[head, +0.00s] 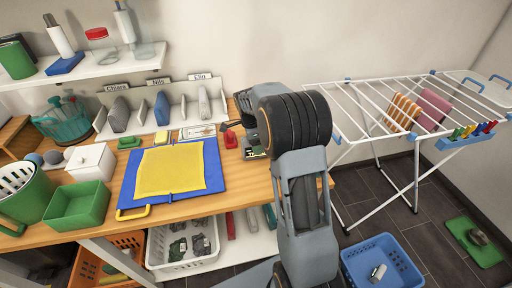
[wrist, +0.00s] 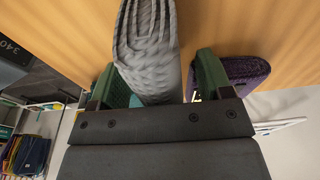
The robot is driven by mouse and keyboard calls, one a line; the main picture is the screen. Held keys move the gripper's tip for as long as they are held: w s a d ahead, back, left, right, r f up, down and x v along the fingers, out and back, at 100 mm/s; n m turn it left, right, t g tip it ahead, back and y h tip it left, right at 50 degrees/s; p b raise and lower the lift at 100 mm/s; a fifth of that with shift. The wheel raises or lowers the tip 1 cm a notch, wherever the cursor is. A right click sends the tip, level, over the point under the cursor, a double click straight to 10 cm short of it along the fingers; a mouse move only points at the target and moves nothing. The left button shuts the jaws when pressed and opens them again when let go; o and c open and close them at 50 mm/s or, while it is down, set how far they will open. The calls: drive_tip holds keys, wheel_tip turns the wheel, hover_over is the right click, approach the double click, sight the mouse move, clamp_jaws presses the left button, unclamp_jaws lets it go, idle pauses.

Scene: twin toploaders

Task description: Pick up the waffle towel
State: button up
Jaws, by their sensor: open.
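A grey folded cloth (wrist: 148,40) with a ridged, waffle-like weave shows in the wrist view above the wooden tabletop; it looks like the waffle towel. My gripper (wrist: 157,72) is open, with one green finger on each side of the grey cloth. The cloth's near end lies between the fingers; whether either finger touches it, I cannot tell. A dark purple folded cloth (wrist: 245,72) lies just right of the right finger, partly hidden by it. In the head view my arm hides the gripper and the grey cloth.
A yellow cloth (head: 170,171) lies on a blue board (head: 130,190) on the wooden table. A device marked 340 (wrist: 12,52) is at left in the wrist view.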

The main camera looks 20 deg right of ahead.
drive_tip(key=shift+f, duration=0.15)
idle(0.3)
drive_tip(key=c, duration=1.1)
drive_tip(key=shift+r, duration=0.75)
drive_tip(key=r, duration=0.3)
drive_tip(key=shift+s+a, duration=0.15)
drive_tip(key=shift+s, duration=0.1)
drive_tip(key=s+a+r, duration=0.2)
drive_tip(key=s+r, duration=0.1)
drive_tip(key=s, duration=0.1)
drive_tip(key=s+a+r+b, duration=0.1)
drive_tip(key=s+a+r, duration=0.1)
drive_tip(key=s+r, duration=0.1)
drive_tip(key=s+a+r+b, duration=0.1)
drive_tip(key=s+a+r, duration=0.1)
drive_tip(key=s, duration=0.3)
drive_tip(key=shift+a+r, duration=0.2)
drive_tip(key=shift+r, duration=0.3)
drive_tip(key=shift+w, duration=0.1)
